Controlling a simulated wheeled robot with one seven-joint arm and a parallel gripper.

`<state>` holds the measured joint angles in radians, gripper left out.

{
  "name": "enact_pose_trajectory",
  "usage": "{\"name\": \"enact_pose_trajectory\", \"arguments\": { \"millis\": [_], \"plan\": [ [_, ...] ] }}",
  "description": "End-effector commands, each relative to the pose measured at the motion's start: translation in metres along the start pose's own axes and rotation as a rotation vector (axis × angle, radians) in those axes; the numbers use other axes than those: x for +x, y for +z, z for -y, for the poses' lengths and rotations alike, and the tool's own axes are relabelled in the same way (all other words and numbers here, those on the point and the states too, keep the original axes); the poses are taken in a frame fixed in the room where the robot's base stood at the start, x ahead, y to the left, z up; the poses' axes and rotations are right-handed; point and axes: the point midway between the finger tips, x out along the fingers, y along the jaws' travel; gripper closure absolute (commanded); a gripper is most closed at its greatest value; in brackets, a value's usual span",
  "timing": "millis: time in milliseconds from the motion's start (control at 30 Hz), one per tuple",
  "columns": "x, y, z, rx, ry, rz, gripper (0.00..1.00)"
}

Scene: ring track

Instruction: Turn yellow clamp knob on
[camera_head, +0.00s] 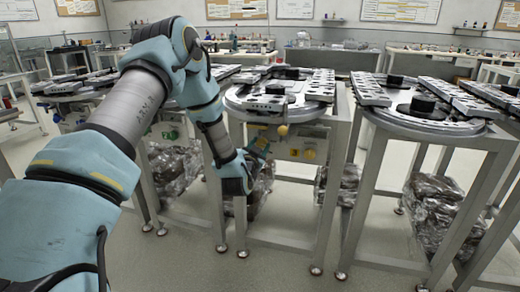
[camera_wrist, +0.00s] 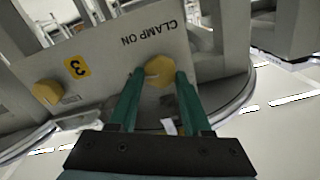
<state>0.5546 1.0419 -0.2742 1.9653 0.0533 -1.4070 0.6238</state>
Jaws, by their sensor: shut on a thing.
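In the wrist view, the yellow clamp knob (camera_wrist: 160,70) sits on a pale grey panel beside the dark words CLAMP ON, which appear upside down. My gripper (camera_wrist: 158,82) has its green fingers on either side of this knob, shut on it at the tips. In the head view, my gripper (camera_head: 260,147) reaches the front panel under the middle ring table (camera_head: 270,108). The knob's exact turn angle is hard to tell.
A second yellow knob (camera_wrist: 47,91) is on the same panel near a yellow tag (camera_wrist: 76,67) marked 3. Metal legs and wrapped bundles (camera_head: 435,215) stand below and beside; the front floor is clear.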

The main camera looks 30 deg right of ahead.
Motion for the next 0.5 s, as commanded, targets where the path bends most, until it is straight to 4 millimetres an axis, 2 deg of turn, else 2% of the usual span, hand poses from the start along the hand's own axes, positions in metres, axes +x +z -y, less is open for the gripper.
{"name": "enact_pose_trajectory", "arguments": {
  "millis": [500],
  "plan": [
    [-0.0001, 0.0031, -0.0052, 0.481, 0.001, -0.004, 1.00]
  ]
}}
